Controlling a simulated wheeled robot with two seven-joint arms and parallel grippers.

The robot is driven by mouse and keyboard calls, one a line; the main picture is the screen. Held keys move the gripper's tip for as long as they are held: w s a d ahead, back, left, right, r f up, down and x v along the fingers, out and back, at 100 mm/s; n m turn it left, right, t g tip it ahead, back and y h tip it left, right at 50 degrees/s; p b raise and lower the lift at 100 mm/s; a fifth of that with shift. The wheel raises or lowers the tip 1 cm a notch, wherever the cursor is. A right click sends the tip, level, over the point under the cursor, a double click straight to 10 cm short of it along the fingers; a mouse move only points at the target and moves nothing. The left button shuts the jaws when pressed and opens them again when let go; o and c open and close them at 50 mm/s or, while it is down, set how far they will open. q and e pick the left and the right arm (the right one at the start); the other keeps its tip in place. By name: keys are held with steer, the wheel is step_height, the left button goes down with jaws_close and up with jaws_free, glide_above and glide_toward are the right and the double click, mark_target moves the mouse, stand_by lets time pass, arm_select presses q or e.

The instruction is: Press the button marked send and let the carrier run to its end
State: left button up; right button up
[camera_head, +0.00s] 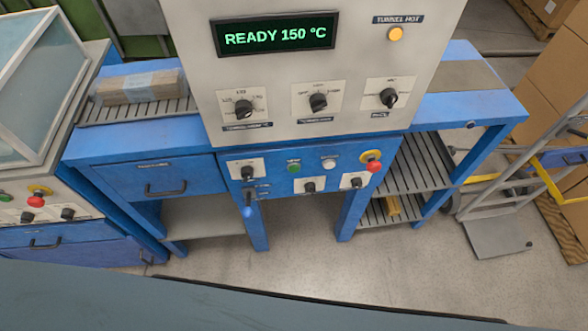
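A blue control panel (310,180) sits below the grey machine housing. It carries a green button (294,169), a white button (329,163), a red stop button on a yellow collar (373,166) and several black knobs. The small labels above the buttons are too small to read, so I cannot tell which one says send. A wrapped package (140,88) lies on a slatted bed (130,112) at the left of the housing. I cannot tell whether this bed is the carrier. Neither of my grippers is in view.
The display (276,35) reads READY 150 °C, and an amber lamp (396,34) marked TUNNEL HOT shows beside it. Another console with a red stop button (36,201) stands at left. A hand truck (500,235) and cardboard boxes (550,100) stand at right.

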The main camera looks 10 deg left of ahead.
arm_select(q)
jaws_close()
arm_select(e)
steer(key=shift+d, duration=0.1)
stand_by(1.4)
